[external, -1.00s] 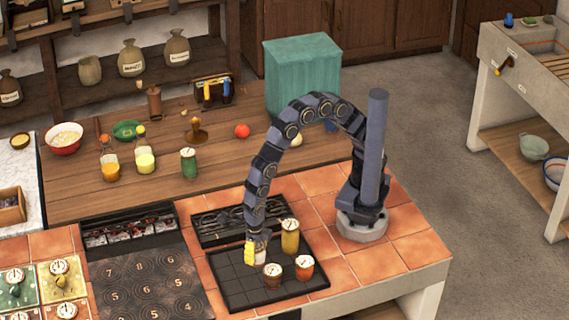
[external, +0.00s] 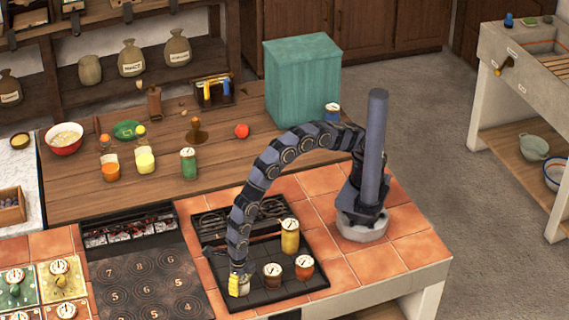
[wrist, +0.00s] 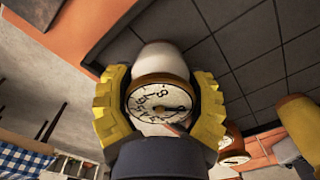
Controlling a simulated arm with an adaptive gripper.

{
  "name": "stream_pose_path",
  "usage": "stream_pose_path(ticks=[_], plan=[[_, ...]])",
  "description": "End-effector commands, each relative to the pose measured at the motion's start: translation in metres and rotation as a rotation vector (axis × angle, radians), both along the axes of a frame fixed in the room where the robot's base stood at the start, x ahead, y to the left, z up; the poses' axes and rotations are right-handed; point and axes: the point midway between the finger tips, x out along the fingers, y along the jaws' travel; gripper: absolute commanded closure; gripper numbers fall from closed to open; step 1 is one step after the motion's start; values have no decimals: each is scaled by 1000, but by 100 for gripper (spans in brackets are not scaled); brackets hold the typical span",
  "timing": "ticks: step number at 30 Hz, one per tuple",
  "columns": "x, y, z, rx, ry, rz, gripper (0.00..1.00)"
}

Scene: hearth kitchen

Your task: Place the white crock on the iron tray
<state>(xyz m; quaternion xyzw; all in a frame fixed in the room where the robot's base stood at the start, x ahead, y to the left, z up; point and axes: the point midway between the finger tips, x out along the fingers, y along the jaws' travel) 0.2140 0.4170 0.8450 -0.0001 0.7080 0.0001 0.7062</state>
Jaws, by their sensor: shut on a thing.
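The white crock (wrist: 155,60), with a round dial on its lid, sits between the yellow fingers of my gripper (wrist: 160,105) in the wrist view. My gripper (external: 238,287) is shut on it. In the external view the fingers largely hide the crock. They are at the left front part of the dark, gridded iron tray (external: 262,297). The tray also shows beneath the crock in the wrist view (wrist: 240,45). I cannot tell whether the crock's base touches the tray.
A brown crock (external: 272,277), an orange crock (external: 304,268) and a yellow crock (external: 290,238) stand on the tray, right of my gripper. A numbered dark plate (external: 150,280) lies to the left. A dark rack (external: 210,225) lies behind the tray.

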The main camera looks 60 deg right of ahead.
Motion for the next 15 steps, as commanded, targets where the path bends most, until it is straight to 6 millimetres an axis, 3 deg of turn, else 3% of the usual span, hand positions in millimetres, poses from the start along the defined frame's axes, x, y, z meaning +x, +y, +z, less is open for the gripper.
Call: stream_pose_path(ticks=[6, 7, 9, 15], plan=[[0, 0, -2, 1, 0, 0, 73], [0, 0, -3, 0, 0, 0, 36], [0, 0, -2, 1, 0, -1, 6], [0, 0, -2, 1, 0, 0, 5]])
